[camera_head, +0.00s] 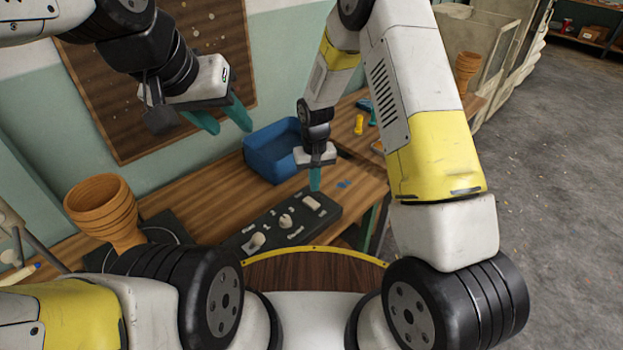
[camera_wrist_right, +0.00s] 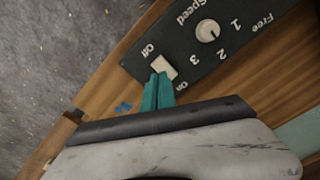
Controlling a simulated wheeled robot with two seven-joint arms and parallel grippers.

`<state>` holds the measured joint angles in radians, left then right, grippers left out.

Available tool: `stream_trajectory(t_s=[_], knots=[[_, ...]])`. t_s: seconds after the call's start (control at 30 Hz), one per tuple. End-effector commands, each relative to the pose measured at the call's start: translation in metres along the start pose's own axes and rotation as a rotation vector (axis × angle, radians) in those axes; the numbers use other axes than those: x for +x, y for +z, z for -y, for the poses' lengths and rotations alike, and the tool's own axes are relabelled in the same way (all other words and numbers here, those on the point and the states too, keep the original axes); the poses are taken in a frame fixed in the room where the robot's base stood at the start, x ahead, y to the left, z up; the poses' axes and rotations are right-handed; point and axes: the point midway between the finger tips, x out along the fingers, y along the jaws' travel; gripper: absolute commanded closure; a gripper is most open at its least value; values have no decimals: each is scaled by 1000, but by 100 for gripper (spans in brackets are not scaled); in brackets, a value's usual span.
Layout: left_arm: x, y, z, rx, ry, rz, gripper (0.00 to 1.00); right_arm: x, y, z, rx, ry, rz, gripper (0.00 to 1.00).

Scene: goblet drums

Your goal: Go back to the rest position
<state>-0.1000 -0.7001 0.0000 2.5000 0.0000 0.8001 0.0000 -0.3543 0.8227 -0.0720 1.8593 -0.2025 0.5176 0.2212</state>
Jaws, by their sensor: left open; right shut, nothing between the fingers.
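My left gripper (camera_head: 217,118) is in the upper left of the head view, with its teal fingers spread apart and nothing between them. It is raised in front of the wall, above the workbench. My right gripper (camera_head: 315,180) points down over the right end of the black control panel (camera_head: 262,240). In the right wrist view its teal fingers (camera_wrist_right: 157,88) are together and empty. Their tips are at the white Off/On switch (camera_wrist_right: 163,68); I cannot tell whether they touch it. The panel's speed knob (camera_wrist_right: 207,31) is also in that view.
A wooden goblet drum body (camera_head: 103,212) stands on the workbench (camera_head: 205,200) at the left. A blue bin (camera_head: 272,152) sits behind the panel. Another goblet shape (camera_head: 466,68), a yellow tool (camera_head: 359,124) and small blue bits (camera_head: 344,184) lie farther right. Open floor (camera_head: 550,180) is at the right.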

Motion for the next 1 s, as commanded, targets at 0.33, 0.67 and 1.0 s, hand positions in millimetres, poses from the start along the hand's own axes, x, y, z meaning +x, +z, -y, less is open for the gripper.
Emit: stream_trajectory(t_s=[0.33, 0.67, 1.0], knots=[[0, 0, 0, 0, 0, 0, 57, -2, 0, 0, 0, 0, 0, 100], [0, 0, 0, 0, 0, 0, 57, -25, 0, -6, 12, -7, -22, 100], [0, 0, 0, 0, 0, 0, 57, -155, 27, -41, 78, -52, -151, 100]])
